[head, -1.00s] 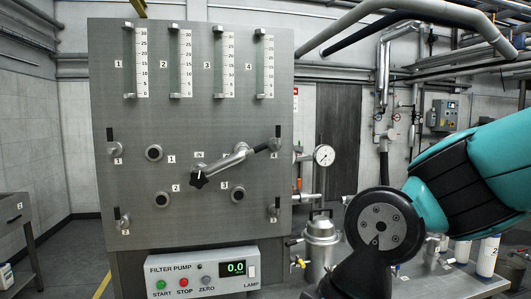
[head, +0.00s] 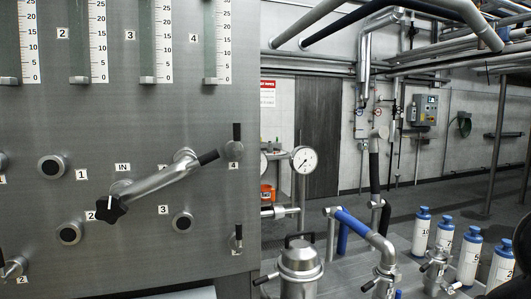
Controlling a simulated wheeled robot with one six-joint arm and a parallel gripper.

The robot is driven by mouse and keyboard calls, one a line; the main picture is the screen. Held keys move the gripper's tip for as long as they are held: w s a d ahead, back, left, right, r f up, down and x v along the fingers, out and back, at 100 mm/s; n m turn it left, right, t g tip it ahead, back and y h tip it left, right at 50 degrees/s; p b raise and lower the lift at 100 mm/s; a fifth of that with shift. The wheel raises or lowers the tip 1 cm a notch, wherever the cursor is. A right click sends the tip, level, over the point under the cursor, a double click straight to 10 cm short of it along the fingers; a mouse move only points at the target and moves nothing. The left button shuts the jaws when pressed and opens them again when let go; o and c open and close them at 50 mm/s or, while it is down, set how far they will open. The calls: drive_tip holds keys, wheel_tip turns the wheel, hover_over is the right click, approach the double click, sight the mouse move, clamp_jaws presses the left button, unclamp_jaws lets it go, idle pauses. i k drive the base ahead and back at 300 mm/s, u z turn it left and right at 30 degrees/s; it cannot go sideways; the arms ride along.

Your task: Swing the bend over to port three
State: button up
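The bend (head: 160,180) is a bright metal pipe on the front of the grey steel panel (head: 130,120). Its lower left end has a black star knob (head: 111,208) just below the IN label. It slants up to the right, where a dark grip (head: 208,157) sticks out near an unlabelled-looking upper right port (head: 185,155), partly hidden by the bend. Port three (head: 182,221), a dark round opening with a metal rim, shows uncovered below the bend, right of its label. Port one (head: 53,167) and port two (head: 69,232) are also uncovered. My gripper is out of view.
Valve 4 (head: 233,151) and another small valve (head: 237,238) line the panel's right side. Sight tubes (head: 145,38) are above. A metal vessel (head: 299,262), a gauge (head: 304,160) and blue-capped bottles (head: 421,232) stand to the right.

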sight(176, 172)
drive_tip(key=z, duration=0.1)
drive_tip(key=i, duration=1)
drive_tip(key=u, duration=0.4)
